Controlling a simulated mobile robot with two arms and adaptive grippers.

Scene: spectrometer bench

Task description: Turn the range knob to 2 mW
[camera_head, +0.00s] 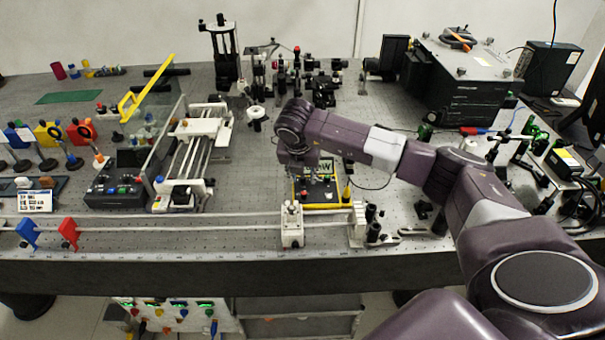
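A yellow-edged meter box (322,206) with a dark panel stands near the middle of the bench. Part of its display, with letters that look like "mW", shows beneath my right arm. Small dark knobs and a red one sit on its panel. Which is the range knob, and where it points, is too small to tell. My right gripper (294,178) hangs down at the box's left side, below the bent wrist. Its fingers are small and dark here, so I cannot tell whether they are open or touching a knob. My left gripper is not in view.
A white carriage (291,226) on a long rail stands in front of the meter box. A dark control box (115,192) with coloured buttons and a clear upright panel are to the left. Optical mounts crowd the back.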

